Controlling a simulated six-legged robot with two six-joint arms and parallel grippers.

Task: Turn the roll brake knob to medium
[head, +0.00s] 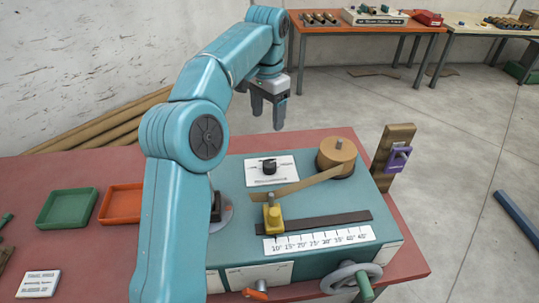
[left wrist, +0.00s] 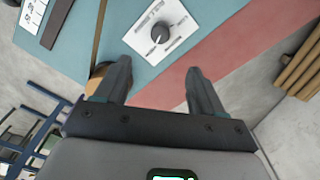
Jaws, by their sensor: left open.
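The roll brake knob (head: 269,167) is a small black dial on a white label plate (head: 286,174), on the teal top of the winder. It also shows in the left wrist view as a black knob (left wrist: 160,33) with a pale mark on it. The lettering is too small to read, so I cannot tell its setting. My left gripper (head: 268,112) is open and empty, apart from the knob and above and behind it in the head view. In the left wrist view the knob lies beyond the gap between the fingertips (left wrist: 159,68). My right gripper is not in view.
A brown paper roll (head: 337,155) stands right of the knob, its strip running to a yellow guide (head: 272,214) by a number scale (head: 318,240). A purple clamp (head: 398,158) is on a wooden post. Green (head: 67,208) and orange trays (head: 120,203) lie left.

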